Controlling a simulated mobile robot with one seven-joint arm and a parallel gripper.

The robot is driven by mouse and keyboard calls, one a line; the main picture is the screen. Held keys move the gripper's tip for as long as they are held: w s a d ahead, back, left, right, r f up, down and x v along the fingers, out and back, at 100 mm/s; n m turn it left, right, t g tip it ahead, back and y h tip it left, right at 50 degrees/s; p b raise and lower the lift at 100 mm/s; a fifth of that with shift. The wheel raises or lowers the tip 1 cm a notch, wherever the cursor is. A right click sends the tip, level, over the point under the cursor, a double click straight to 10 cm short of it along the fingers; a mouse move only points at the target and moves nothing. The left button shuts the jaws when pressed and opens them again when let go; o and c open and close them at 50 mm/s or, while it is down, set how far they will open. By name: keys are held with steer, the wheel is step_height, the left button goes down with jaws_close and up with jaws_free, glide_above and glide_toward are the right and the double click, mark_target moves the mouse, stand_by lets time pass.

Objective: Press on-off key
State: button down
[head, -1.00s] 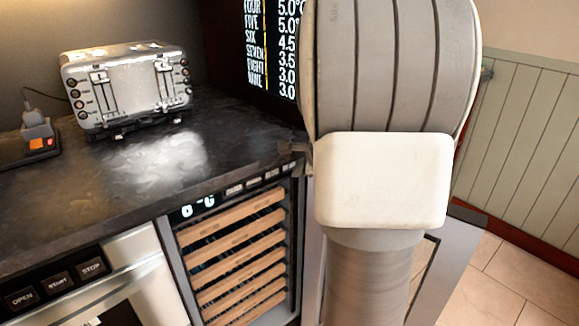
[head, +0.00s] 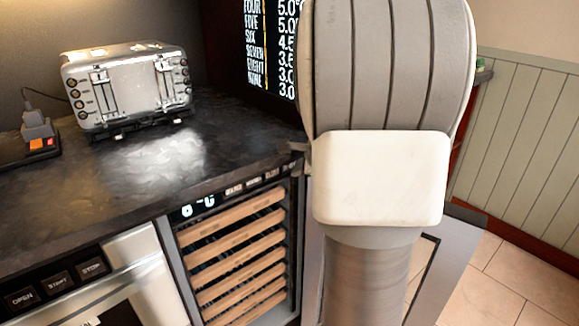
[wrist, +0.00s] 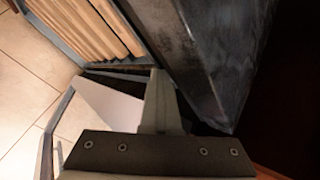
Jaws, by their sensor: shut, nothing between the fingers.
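The wine cooler's control strip (head: 235,189) runs under the counter edge in the head view, with a lit temperature readout (head: 197,205) at its left. Several small keys (head: 253,182) line it to the right. Their labels are too small to read, so I cannot tell which is the on-off key. My gripper (wrist: 158,78) is shut and empty in the wrist view, its tip close to the counter's edge. Whether it touches anything is unclear. In the head view my arm hides most of the gripper.
The dark counter (head: 150,165) carries a metal toaster (head: 128,88). Wooden cooler shelves (head: 235,255) sit under the strip; they also show in the wrist view (wrist: 85,25). The cooler door (head: 450,260) appears swung open at right. An appliance with OPEN, START and STOP buttons (head: 58,282) is lower left.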

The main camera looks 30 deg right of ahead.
steer(key=shift+w+a+r, duration=0.2)
steer(key=shift+w+r, duration=0.05)
steer(key=shift+w, duration=0.25)
steer(key=shift+w+a+r, duration=0.15)
steer(key=shift+w+r, duration=0.05)
steer(key=shift+w, duration=0.3)
stand_by(1.1)
steer(key=shift+s+r+p, duration=0.25)
steer(key=shift+p, duration=0.05)
steer(key=shift+s, duration=0.5)
steer(key=shift+s+d+f+b, duration=0.15)
steer(key=shift+s+b, duration=0.15)
steer(key=shift+s, duration=0.85)
steer(key=shift+s+d+f+b, duration=0.15)
steer(key=shift+s+b, duration=0.15)
steer(key=shift+s, duration=0.85)
